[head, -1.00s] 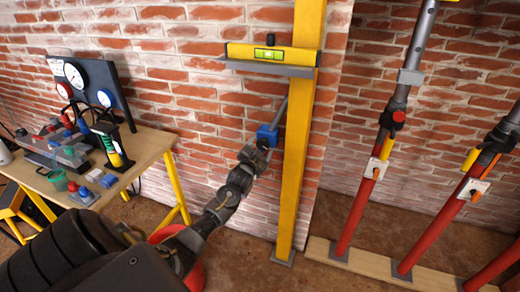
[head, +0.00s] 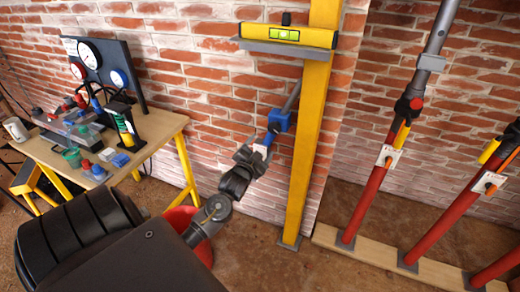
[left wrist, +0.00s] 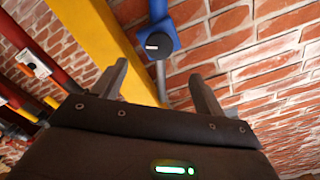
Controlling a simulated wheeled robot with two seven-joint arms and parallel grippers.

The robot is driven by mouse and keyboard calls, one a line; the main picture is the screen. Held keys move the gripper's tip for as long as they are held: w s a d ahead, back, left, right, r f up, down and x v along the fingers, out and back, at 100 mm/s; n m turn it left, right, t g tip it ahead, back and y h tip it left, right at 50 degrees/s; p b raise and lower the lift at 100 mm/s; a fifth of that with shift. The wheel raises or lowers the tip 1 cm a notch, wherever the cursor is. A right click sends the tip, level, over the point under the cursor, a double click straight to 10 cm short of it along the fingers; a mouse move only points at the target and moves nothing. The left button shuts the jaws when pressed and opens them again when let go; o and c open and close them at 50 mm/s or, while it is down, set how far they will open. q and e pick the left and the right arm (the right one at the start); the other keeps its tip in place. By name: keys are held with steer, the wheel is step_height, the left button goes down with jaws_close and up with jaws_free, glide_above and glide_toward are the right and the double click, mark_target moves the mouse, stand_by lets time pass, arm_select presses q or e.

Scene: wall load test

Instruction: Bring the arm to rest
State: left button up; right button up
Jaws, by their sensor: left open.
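My left gripper (head: 257,148) comes up from the bottom of the head view and stands in front of the brick wall, just below and left of a blue fitting (head: 279,120). Its fingers are apart with nothing held between them. In the left wrist view, the two fingers of the gripper (left wrist: 158,72) stand apart, with the blue fitting (left wrist: 158,40) and its dark round knob beyond them. A grey rod runs from the fitting beside the yellow post (head: 312,130). My right gripper is not in view.
A yellow spirit level (head: 288,35) rests on a grey ledge at the post. A workbench (head: 165,135) with gauges and small parts stands at the left. Red props (head: 365,200) lean at the right. A red bucket (head: 182,215) is partly hidden behind my arm.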

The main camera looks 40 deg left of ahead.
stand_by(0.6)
arm_select(q)
step_height(320, 180, down, 19)
steer(key=s+d+n+g+h, duration=0.1)
steer(key=s+g, duration=0.1)
steer(key=g, duration=0.2)
steer(key=s+d+f+g+h, duration=0.1)
steer(key=s+d+f+g, duration=0.1)
steer(key=s+f, duration=0.5)
steer(key=s+d+f+g+h, duration=0.1)
steer(key=s+d+f+g, duration=0.15)
steer(key=f, duration=0.85)
steer(key=s+d+f+g+h, duration=0.1)
steer(key=s+d+f+g, duration=0.35)
steer(key=s+f, duration=0.95)
steer(key=s+d+f+g, duration=0.1)
steer(key=s+d+f, duration=0.1)
steer(key=s, duration=0.6)
steer(key=s+d+f+g+h, duration=0.1)
steer(key=s+d, duration=0.4)
steer(key=s, duration=0.3)
steer(key=s+d+f+g, duration=0.1)
steer(key=s+d+f, duration=0.1)
steer(key=s, duration=0.6)
steer(key=shift+d+f+h, duration=0.35)
steer(key=shift+d+h, duration=0.05)
steer(key=shift+d, duration=0.5)
